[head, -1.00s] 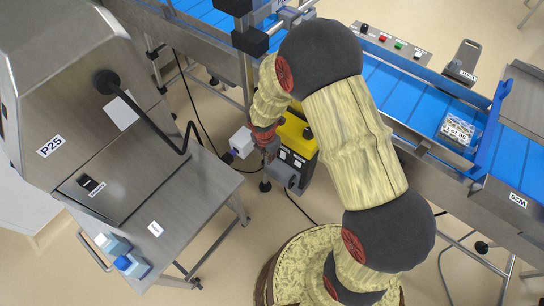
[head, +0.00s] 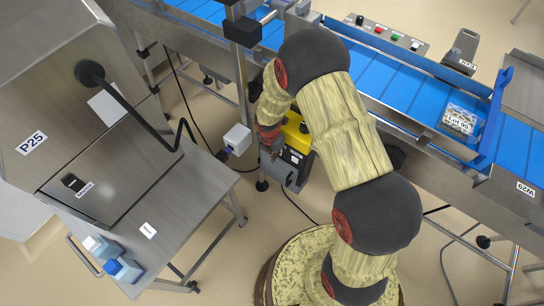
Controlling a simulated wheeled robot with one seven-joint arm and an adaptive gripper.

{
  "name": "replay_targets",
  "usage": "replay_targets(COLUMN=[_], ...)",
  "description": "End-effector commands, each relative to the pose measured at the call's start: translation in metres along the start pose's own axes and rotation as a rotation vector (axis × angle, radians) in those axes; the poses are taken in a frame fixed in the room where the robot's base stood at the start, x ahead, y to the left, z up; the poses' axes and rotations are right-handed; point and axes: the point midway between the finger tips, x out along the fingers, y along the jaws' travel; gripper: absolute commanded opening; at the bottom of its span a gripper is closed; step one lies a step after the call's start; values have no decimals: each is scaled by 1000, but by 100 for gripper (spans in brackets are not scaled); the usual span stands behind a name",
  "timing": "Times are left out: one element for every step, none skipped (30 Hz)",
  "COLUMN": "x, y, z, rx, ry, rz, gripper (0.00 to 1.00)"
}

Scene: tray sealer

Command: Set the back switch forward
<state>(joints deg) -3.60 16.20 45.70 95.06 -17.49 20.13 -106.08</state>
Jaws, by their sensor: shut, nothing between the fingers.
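A black rocker switch (head: 73,183) with a small label sits on the steel P25 machine (head: 62,140) at the left, well away from my gripper. I cannot tell which control is the back switch, or whether my gripper touches the unit.
A blue conveyor (head: 405,92) crosses the top and right, with a Lot 95 tray (head: 460,119) on it. A button panel (head: 393,36) stands behind. A pale box (head: 237,139) is left of my gripper. Blue-capped bottles (head: 123,269) stand on the steel table (head: 170,238).

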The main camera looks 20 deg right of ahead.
Motion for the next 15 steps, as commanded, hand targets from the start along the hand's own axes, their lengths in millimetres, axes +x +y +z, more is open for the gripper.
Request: replay_targets(x=[0, 0, 0, 0, 0, 0, 0, 0, 0, 0, 1, 2, 2, 3, 5], y=[0, 0, 0, 0, 0, 0, 0, 0, 0, -1, -1, 0, 0, 1, 1], z=[0, 0, 0, 0, 0, 1, 1, 2, 4, 5, 6, 6, 6, 6, 6], rx=[0, 0, 0, 0, 0, 0, 0, 0, 0, 0, 0, -1, -2, -1, 0], ry=[0, 0, 0, 0, 0, 0, 0, 0, 1, 1, 1, 1, 1, 0, -1], rz=[0, 0, 0, 0, 0, 0, -1, -1, -1, -2, -2, -2, -1, 1, 2], gripper=[0, 0, 0, 0, 0, 0, 0, 0, 0, 0, 0, 0, 0, 0, 0])
